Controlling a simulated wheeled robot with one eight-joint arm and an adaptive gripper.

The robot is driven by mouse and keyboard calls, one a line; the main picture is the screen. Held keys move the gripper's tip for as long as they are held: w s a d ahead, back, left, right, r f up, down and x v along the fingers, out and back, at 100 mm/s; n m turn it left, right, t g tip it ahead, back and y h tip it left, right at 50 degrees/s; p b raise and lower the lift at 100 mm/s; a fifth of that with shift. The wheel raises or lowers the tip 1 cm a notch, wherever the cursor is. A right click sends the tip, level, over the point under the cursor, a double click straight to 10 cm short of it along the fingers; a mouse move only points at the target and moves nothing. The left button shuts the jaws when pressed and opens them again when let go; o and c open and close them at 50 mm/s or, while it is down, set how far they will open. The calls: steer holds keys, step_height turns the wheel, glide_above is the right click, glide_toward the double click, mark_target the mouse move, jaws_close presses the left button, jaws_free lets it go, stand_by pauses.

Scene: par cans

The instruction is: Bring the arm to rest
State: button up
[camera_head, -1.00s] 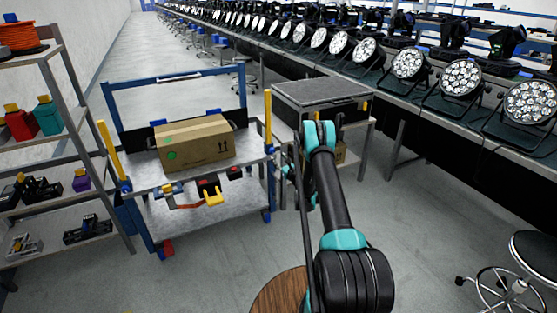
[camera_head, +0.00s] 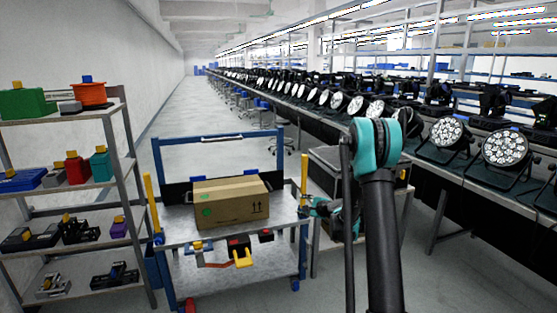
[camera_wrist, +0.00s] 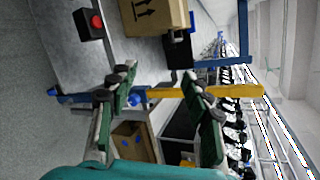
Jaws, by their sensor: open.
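My arm (camera_head: 380,230) rises from the lower right of the head view and bends at a teal joint (camera_head: 375,145). My gripper (camera_head: 314,207) shows small beside the right end of the cart, partly hidden by my arm. In the wrist view its two green-padded fingers (camera_wrist: 160,100) are apart with nothing between them. The cart's yellow post and a blue part show beyond the fingers.
A cardboard box (camera_head: 231,200) sits on the cart (camera_head: 180,228). A black-topped case (camera_head: 325,158) stands on a stand to its right. Shelves (camera_head: 130,165) stand at left; par cans (camera_head: 505,147) line the right bench. Open floor (camera_head: 205,120) lies behind the cart.

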steer(key=s+r+n+g+h, duration=0.1)
steer(key=s+r+n+g, duration=0.3)
steer(key=s, duration=0.7)
steer(key=s+r+n+h, duration=0.1)
steer(key=s+n, duration=0.4)
steer(key=s, duration=0.5)
steer(key=s+d+f+n+g+h, duration=0.1)
steer(key=s+d+n, duration=0.1)
steer(key=s, duration=0.7)
steer(key=s+d+f+n+g+h, duration=0.1)
steer(key=s+d+f+n+h, duration=0.1)
steer(key=s, duration=0.7)
steer(key=s+d+f+n+g+h, duration=0.1)
steer(key=s+d+n, duration=0.3)
steer(key=s, duration=0.6)
steer(key=shift+f+g+h, duration=0.3)
steer(key=shift+f+h, duration=0.2)
steer(key=shift+h, duration=0.2)
